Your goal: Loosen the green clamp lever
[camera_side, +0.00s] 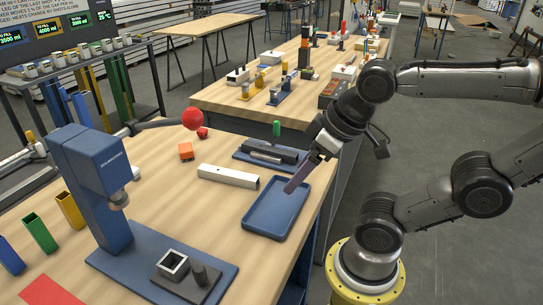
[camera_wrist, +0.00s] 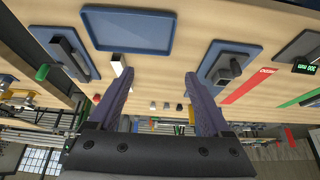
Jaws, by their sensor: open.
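The green clamp lever (camera_side: 277,129) stands upright on a dark clamp (camera_side: 268,152) that sits on a blue base plate (camera_side: 243,157) near the table's back right edge. In the wrist view the green lever (camera_wrist: 42,73) shows at the left, beside its clamp. My gripper (camera_side: 290,189) hangs over the blue tray, in front of the clamp and apart from the lever. In the wrist view my gripper's two fingers (camera_wrist: 155,80) are spread wide with nothing between them.
The empty blue tray (camera_side: 262,229) lies below my gripper. A white square bar (camera_side: 228,177), an orange block (camera_side: 186,151) and a blue press (camera_side: 95,185) with a red-knobbed handle (camera_side: 193,118) stand to the left. Bare table lies in front of the bar.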

